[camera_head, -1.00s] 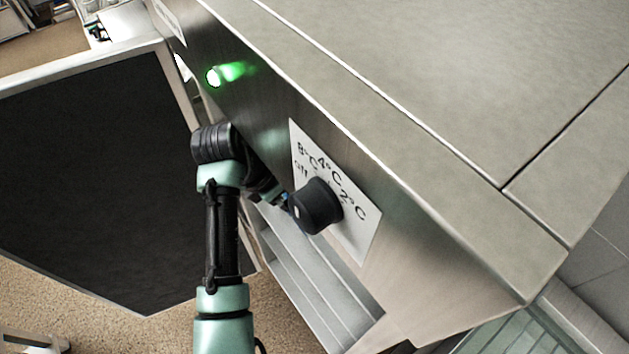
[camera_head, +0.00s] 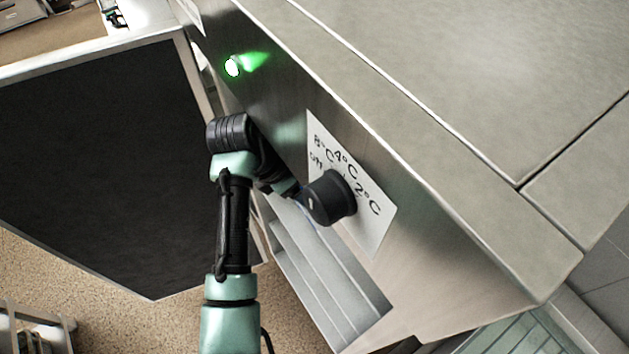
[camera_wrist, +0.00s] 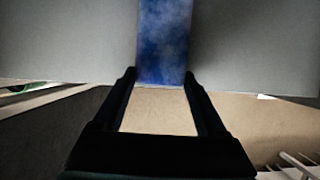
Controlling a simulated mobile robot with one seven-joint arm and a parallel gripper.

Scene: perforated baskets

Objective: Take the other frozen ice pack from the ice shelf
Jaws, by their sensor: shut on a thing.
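A blue, frosty-looking ice pack (camera_wrist: 163,40) shows in the wrist view, running up from between my fingertips to the top edge. My gripper (camera_wrist: 160,78) is shut on its near end, one finger on each side. Pale grey surfaces lie to the left and right of the pack. In the head view my arm reaches into the opening of the steel cabinet (camera_head: 430,190), and my gripper and the pack are hidden there behind the black knob and the front panel.
The cabinet's dark door (camera_head: 90,160) stands open at the left. A black knob (camera_head: 330,197) sticks out close to my arm, on a temperature label (camera_head: 375,215). A green light (camera_head: 232,66) glows on the panel. Ribbed pale surfaces (camera_head: 325,280) show inside the opening.

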